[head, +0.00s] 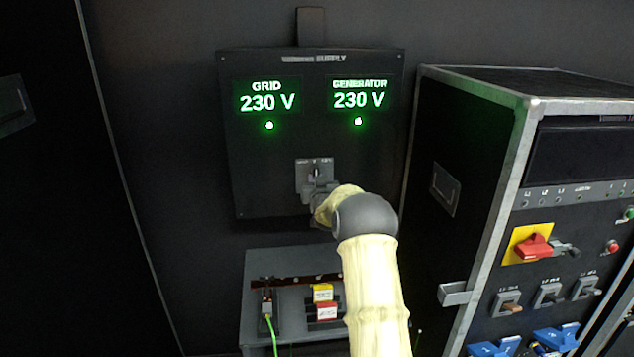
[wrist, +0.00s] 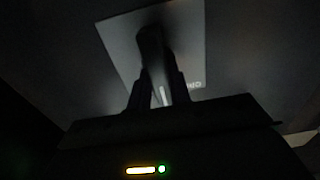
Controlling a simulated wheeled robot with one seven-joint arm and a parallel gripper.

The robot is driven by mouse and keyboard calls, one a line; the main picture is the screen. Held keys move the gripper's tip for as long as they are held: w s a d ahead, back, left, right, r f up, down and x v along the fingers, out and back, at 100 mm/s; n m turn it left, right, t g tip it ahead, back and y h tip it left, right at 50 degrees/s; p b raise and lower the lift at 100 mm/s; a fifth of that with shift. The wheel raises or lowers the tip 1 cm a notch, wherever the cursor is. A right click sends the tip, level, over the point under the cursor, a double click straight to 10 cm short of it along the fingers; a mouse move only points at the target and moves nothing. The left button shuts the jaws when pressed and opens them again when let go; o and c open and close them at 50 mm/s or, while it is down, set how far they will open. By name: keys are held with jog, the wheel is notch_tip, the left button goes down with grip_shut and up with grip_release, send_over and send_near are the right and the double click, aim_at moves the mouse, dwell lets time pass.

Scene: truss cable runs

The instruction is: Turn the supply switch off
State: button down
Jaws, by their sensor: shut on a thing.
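The supply box (head: 237,185) is a dark panel on the wall with two green displays, GRID 230 V and GENERATOR 230 V, each with a lit green lamp below. The supply switch (head: 315,169) sits on a grey plate at the lower middle of the box. In the wrist view the switch handle (wrist: 151,50) stands out from its light plate (wrist: 118,42). My gripper (wrist: 158,92) is shut on the handle, one finger on each side. The plate's markings are mostly unreadable.
A black flight case (head: 468,130) with a red rotary switch on yellow (head: 533,245) and several sockets stands close on the right. A grey box (head: 258,297) with a green cable (head: 271,335) and yellow and red tags is below.

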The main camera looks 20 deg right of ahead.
jog(key=c, duration=1.3)
grip_release()
jog(key=shift+s, duration=0.1)
jog(key=b+v, duration=0.5)
jog(key=v, duration=1.2)
jog(key=shift+s+b, duration=0.15)
jog(key=shift+b, duration=0.25)
jog(key=s+a+f+n+g+y+p, duration=0.1)
jog(key=s+a+f+g+y, duration=0.1)
jog(key=s+a+f+g, duration=0.5)
jog(key=s+a+f+n+g+y+p, duration=0.1)
jog(key=s+a+f+g+y, duration=0.2)
jog(key=s+a, duration=0.6)
jog(key=s+a+f+g, duration=0.1)
jog(key=s, duration=0.3)
jog(key=s+a+f+g, duration=0.1)
jog(key=s+g, duration=0.1)
jog(key=s, duration=0.3)
jog(key=s+a+f+n+g+p, duration=0.1)
jog(key=s, duration=0.4)
jog(key=shift+s+f+g, duration=0.2)
jog(key=shift+f+g, duration=0.1)
jog(key=shift+g, duration=0.1)
